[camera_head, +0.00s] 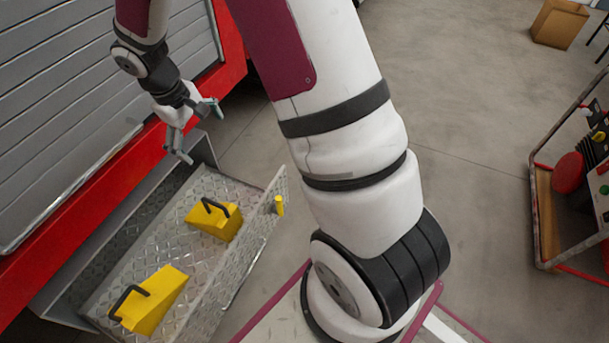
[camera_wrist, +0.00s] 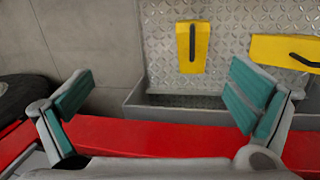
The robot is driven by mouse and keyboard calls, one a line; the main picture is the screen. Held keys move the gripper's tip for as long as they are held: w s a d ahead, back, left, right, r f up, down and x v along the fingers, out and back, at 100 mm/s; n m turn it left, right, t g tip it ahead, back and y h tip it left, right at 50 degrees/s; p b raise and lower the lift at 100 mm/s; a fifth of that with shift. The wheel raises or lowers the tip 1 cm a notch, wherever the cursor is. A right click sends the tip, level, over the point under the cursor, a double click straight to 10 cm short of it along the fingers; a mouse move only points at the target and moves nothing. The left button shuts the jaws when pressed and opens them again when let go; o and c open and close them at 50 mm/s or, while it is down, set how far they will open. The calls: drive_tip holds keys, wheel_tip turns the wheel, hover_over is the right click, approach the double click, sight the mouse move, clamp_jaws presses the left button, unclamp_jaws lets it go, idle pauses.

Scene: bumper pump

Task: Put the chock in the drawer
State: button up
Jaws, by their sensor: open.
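Two yellow wedge chocks with black handles are inside the open metal drawer (camera_head: 243,245) at the lower left of the head view. One chock (camera_head: 217,222) is near the drawer's upper end, and the other chock (camera_head: 152,302) is near its lower end. Both show in the wrist view too, one chock (camera_wrist: 186,62) near the top middle and the other chock (camera_wrist: 275,46) at the right. My gripper (camera_head: 199,131) is open and empty, above and beyond the drawer's upper end. In the wrist view my gripper (camera_wrist: 160,103) has its teal-padded fingers wide apart, with nothing between them.
A red vehicle side with a grey shutter (camera_head: 90,100) borders the drawer on the left. A small yellow piece (camera_head: 279,205) sits at the drawer's outer edge. A cart (camera_head: 560,200) with tools stands at the right, and a cardboard box (camera_head: 559,23) farther back. Floor between is clear.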

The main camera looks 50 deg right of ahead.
drive_tip(key=s+r+m, duration=0.2)
drive_tip(key=s+r, duration=1.5)
drive_tip(key=s+a+r+y, duration=0.1)
drive_tip(key=s+a, duration=0.1)
drive_tip(key=s, duration=0.7)
drive_tip(key=s+a+r+y, duration=0.1)
drive_tip(key=s+a+r, duration=0.1)
drive_tip(key=s, duration=0.8)
drive_tip(key=shift+s+a+m, duration=0.2)
drive_tip(key=shift+s+m, duration=0.05)
drive_tip(key=shift+m, duration=0.15)
